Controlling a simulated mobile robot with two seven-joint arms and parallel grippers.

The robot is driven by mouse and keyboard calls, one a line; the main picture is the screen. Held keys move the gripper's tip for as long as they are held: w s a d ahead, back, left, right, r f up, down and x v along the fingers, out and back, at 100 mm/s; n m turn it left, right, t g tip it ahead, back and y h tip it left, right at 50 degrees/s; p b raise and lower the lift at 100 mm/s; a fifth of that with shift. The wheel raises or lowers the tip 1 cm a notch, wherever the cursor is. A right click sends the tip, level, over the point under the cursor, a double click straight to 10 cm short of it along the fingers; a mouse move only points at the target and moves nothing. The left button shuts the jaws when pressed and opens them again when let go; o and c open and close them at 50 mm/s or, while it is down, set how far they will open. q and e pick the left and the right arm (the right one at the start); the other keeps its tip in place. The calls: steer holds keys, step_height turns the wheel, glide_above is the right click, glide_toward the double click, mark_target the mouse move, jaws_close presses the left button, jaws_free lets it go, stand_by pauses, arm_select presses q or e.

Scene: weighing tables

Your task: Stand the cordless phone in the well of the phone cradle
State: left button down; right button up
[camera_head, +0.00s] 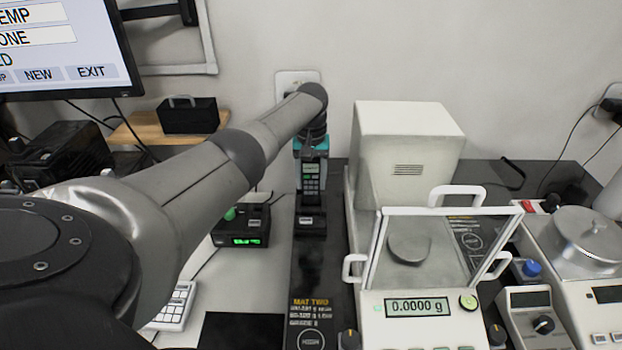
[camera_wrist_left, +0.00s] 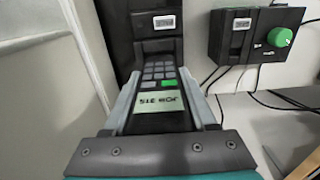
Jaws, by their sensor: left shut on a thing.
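The cordless phone (camera_head: 312,180) is dark with a light screen and grey keys. It is upright in the head view, keypad facing me. My left gripper (camera_head: 311,160) is shut on its upper part; the wrist view shows the fingers (camera_wrist_left: 160,98) on both sides of the phone (camera_wrist_left: 158,75). The phone cradle (camera_head: 311,223) is a black block with a white label, directly below the phone; it also shows in the wrist view (camera_wrist_left: 142,24). The phone's lower end meets the cradle in both pictures. The well is hidden, so I cannot tell how deep the end sits. My right gripper is not in view.
A balance with a glass shield (camera_head: 420,255) and a white housing (camera_head: 410,145) stand close on the right. The dark mat (camera_head: 318,280) in front of the cradle is clear.

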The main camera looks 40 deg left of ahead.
mark_target(311, 163)
arm_select(q)
steer(key=shift+f+b, duration=0.8)
steer(key=shift+f, duration=0.55)
stand_by(0.4)
jaws_free()
stand_by(0.4)
steer(key=shift+r+p, duration=3.8)
steer(key=shift+p, duration=0.3)
